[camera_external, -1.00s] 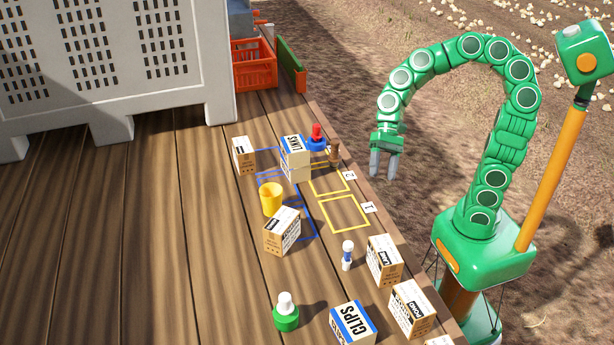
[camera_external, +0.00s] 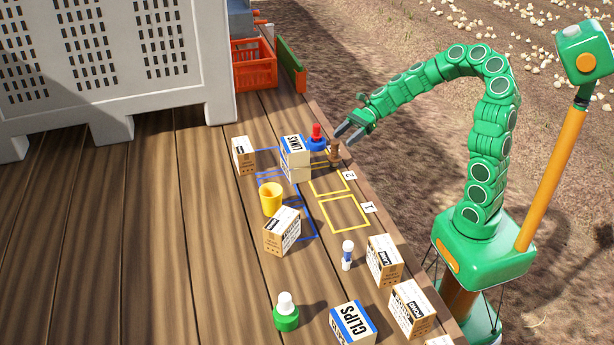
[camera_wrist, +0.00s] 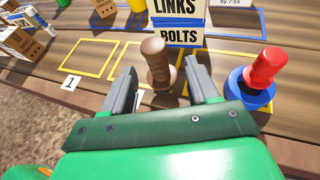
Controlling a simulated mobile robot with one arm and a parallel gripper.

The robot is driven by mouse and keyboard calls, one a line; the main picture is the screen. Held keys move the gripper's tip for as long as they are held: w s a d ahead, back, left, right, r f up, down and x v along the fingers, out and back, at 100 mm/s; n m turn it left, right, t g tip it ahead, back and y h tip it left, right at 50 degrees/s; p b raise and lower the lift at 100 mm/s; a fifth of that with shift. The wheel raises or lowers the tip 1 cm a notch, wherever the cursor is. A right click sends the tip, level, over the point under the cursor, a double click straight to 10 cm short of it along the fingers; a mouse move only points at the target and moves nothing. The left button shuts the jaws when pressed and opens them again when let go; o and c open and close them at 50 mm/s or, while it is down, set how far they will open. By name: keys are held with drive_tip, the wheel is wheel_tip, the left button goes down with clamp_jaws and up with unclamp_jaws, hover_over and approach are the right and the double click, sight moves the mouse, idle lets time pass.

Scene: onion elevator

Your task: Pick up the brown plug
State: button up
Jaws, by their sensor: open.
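The brown plug (camera_external: 333,155) stands upright near the right edge of the wooden deck, next to the box stack. I cannot tell whether either finger touches the plug.
A red-topped plug with a blue base (camera_external: 317,138) stands close behind the brown plug. A LINKS box on a BOLTS box (camera_external: 295,158) is just left. A yellow cup (camera_external: 271,199) and seed boxes stand nearby. Yellow outlines 1 and 2 (camera_external: 345,213) are empty.

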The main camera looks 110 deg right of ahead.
sight(332, 155)
wheel_tip(332, 155, down, 2)
drive_tip(key=shift+a+f, duration=0.1)
drive_tip(key=shift+x, duration=3.85)
drive_tip(key=shift+a, duration=0.2)
clamp_jaws()
